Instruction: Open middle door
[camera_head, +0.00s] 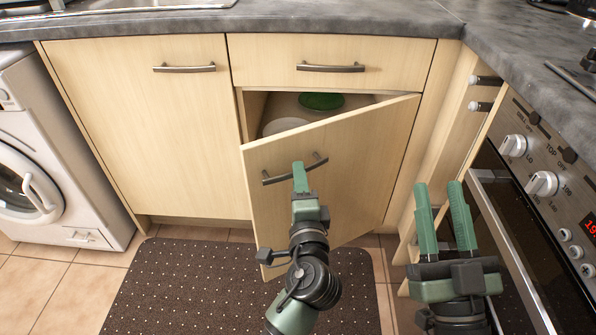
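The middle door (340,165) is light wood and stands partly open, its left edge swung out and its right side at the cabinet. Its dark bar handle (274,178) is near the top left. My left gripper (299,176) is at the middle of this handle and covers part of it. I see its fingers edge-on, so I cannot tell whether they are closed around the bar. My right gripper (444,216) is open and empty, to the right of the door and near the oven.
A green dish (321,101) and a pale dish (286,126) show inside the cabinet. A drawer (390,62) is shut above the door. The oven (540,190) is close on the right, a washing machine (70,150) at far left. A dark mat (185,285) lies on the floor.

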